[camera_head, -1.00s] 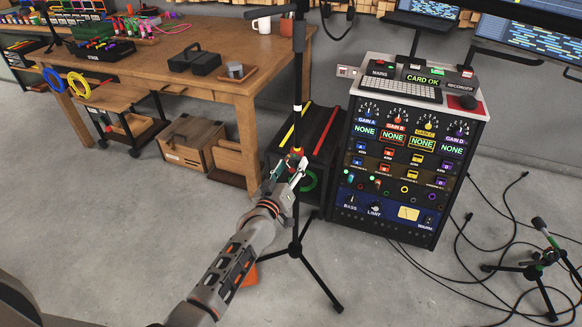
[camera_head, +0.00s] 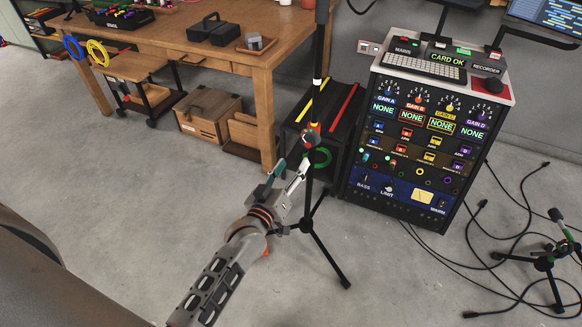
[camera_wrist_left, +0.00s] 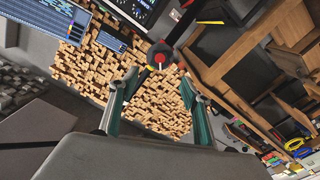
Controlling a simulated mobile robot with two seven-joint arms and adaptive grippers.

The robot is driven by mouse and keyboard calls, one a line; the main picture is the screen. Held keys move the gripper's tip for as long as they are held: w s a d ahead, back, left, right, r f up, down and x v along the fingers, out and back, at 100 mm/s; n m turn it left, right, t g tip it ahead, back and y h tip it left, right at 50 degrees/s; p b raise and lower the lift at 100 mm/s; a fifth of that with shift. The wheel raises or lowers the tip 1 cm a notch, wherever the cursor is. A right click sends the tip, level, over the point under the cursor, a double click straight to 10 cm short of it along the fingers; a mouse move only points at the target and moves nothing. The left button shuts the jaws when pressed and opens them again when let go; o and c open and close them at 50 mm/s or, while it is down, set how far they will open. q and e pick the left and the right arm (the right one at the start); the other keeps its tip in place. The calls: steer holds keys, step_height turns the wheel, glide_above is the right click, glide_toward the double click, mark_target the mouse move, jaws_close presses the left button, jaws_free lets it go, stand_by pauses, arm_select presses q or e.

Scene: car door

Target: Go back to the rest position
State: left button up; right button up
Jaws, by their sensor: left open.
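My left gripper (camera_head: 286,176) is in the middle of the head view, its arm coming up from the bottom. Its fingers are apart and nothing shows between them. Just past the fingertips stands a black microphone stand (camera_head: 314,110) with a coloured collar on its pole and tripod legs on the floor. The gripper overlaps the stand's lower part in the head view; I cannot tell whether they touch. In the left wrist view the two fingers (camera_wrist_left: 152,105) are spread, with a round dark part with a red centre (camera_wrist_left: 160,56) beyond them. My right gripper is out of view.
A wooden workbench (camera_head: 262,72) stands at the back left. A rack of audio gear (camera_head: 418,140) stands at the right, beside a black case (camera_head: 335,125). Cables and a small tripod stand (camera_head: 545,262) lie at the lower right. Bare floor (camera_head: 130,200) lies left of my arm.

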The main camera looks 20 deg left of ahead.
arm_select(q)
steer(key=shift+s, duration=0.1)
stand_by(0.4)
steer(key=s+d+f+m+g+p, duration=0.1)
steer(key=s+f+m+g+p, duration=0.1)
steer(key=s, duration=0.8)
steer(key=s+d+f+m+g+h+p, duration=0.1)
steer(key=s+f+m+g+p, duration=0.1)
steer(key=s, duration=0.9)
steer(key=s+d+f+m+g+h+p, duration=0.1)
steer(key=s+m+p, duration=0.4)
steer(key=s, duration=0.5)
steer(key=shift+s+f+g+p, duration=0.35)
steer(key=shift+f+g, duration=0.45)
steer(key=shift+g, duration=0.4)
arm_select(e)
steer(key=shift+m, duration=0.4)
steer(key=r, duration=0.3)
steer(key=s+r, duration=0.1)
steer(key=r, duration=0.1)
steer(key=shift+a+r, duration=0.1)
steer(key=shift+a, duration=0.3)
